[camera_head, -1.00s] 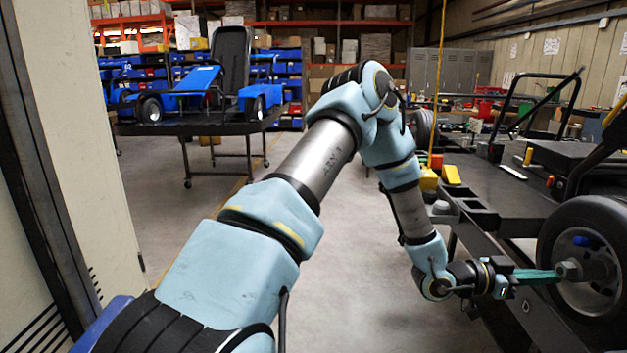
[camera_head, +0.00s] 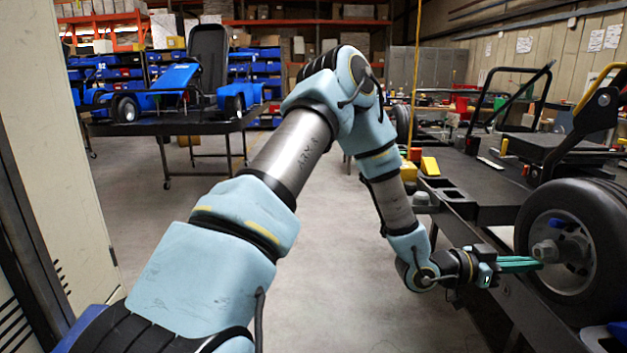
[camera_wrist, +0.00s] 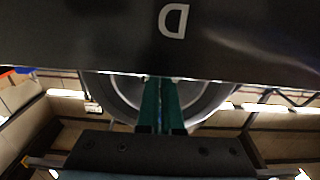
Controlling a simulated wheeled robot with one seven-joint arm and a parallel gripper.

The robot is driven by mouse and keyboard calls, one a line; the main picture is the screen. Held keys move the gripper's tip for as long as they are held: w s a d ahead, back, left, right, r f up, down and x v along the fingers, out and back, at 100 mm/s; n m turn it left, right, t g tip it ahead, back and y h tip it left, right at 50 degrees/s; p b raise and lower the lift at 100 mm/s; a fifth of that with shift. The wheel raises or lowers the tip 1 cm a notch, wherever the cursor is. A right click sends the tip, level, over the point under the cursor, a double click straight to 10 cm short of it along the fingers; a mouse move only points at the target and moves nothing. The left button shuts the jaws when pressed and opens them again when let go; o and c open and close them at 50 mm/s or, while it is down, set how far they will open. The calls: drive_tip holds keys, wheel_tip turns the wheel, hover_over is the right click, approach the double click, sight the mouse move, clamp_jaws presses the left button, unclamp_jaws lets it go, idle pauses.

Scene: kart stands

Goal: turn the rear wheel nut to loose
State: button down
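The rear wheel (camera_head: 520,222) is a black tyre on a grey rim at the right of the head view. The grey wheel nut (camera_head: 546,251) sticks out at its hub, with a small blue mark above it. My gripper (camera_head: 541,264) has green fingers that point right at the wheel. Their tips are just below the nut in the picture; I cannot tell whether they touch it. In the wrist view the fingers (camera_wrist: 160,104) lie side by side with only a thin line between them, in front of the rim (camera_wrist: 205,103). The nut cannot be made out there.
The dark kart stand (camera_head: 484,205) runs along the right, with a yellow block (camera_head: 430,166) on it. A blue kart (camera_head: 180,98) stands on another table at the back left. A pale cabinet (camera_head: 50,150) is close at left. The floor between is clear.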

drive_tip(key=shift+s+r+b, duration=0.1)
drive_tip(key=shift+s+b, duration=0.2)
drive_tip(key=shift+d+r, duration=0.1)
drive_tip(key=shift+r, duration=0.15)
drive_tip(key=shift+s+f, duration=0.1)
drive_tip(key=a+b, duration=0.1)
drive_tip(key=a, duration=0.5)
drive_tip(key=shift+f+b, duration=0.35)
drive_tip(key=shift+f, duration=0.1)
drive_tip(key=shift+a, duration=0.15)
idle(0.3)
